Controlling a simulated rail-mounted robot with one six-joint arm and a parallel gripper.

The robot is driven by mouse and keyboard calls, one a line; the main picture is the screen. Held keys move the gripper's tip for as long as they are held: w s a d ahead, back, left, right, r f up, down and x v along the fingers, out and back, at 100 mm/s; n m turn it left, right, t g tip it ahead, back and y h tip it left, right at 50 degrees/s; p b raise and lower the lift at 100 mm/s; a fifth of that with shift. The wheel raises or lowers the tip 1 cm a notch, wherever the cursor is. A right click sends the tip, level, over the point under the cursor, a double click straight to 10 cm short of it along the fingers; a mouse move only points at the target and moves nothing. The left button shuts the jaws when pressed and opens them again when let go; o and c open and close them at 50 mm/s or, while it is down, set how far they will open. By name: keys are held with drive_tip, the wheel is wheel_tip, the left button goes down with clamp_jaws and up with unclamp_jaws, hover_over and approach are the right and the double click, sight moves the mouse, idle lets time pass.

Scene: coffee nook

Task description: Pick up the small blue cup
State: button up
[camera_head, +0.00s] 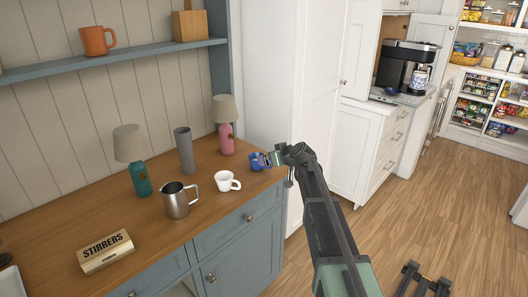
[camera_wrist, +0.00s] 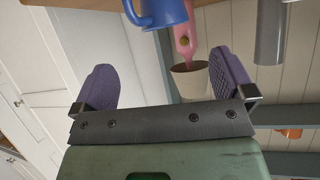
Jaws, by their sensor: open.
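The small blue cup (camera_head: 255,161) stands on the wooden counter (camera_head: 206,207) near its right end. My gripper (camera_head: 271,158) is close by on the cup's right side, partly overlapping it in the head view. In the wrist view the blue cup (camera_wrist: 165,12) shows at the top edge, cut off by the frame, with its handle towards the left. My gripper (camera_wrist: 163,62) is open there, its two purple finger pads wide apart with nothing between them. The cup appears beyond the fingertips, and no contact shows.
A white cup (camera_head: 227,182), a steel pitcher (camera_head: 176,200), a grey tumbler (camera_head: 184,152) and a pink lamp-like object (camera_head: 226,143) stand left of the blue cup. A teal one (camera_head: 140,180) and a stirrers box (camera_head: 105,251) are farther left. A white cabinet (camera_head: 280,90) rises behind.

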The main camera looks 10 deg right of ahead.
drive_tip(key=b, duration=0.3)
approach(254, 159)
drive_tip(key=shift+a, duration=0.4)
drive_tip(key=x, duration=0.1)
drive_tip(key=b+x, duration=0.1)
drive_tip(key=x, duration=0.1)
drive_tip(key=b+x, duration=0.1)
drive_tip(key=x, duration=0.1)
drive_tip(key=shift+d+f, duration=0.1)
drive_tip(key=shift+d, duration=0.2)
drive_tip(key=shift+w+a, duration=0.1)
drive_tip(key=shift+w, duration=0.05)
drive_tip(key=shift+c, duration=0.2)
drive_tip(key=c, duration=1)
